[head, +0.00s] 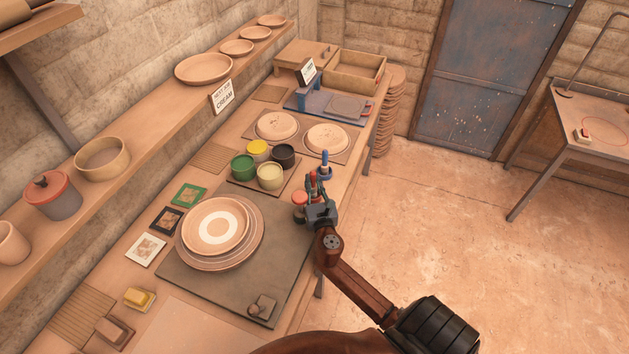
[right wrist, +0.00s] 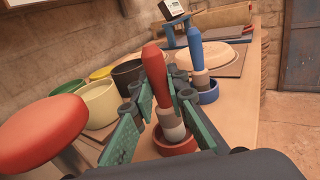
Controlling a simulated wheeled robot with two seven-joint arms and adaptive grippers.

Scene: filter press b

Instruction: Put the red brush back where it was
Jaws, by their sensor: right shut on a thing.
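The red brush (right wrist: 155,72) is upright between the fingers of my right gripper (right wrist: 158,97), which is shut on it. Its pale lower part overlaps a red ring holder (right wrist: 181,147) in the right wrist view. I cannot tell whether its tip rests in the holder or hangs just over it. In the head view my right gripper (head: 315,196) is at the table's right edge, and the top of the red brush (head: 313,177) shows above it. My left gripper is not in view.
A blue brush (right wrist: 196,48) stands in a blue ring holder (right wrist: 209,95) just behind. A red round-topped thing (right wrist: 42,132) is close on the left. Glaze pots, including a black one (head: 283,155), stand left of the gripper. A stacked plate (head: 187,232) sits on the grey board.

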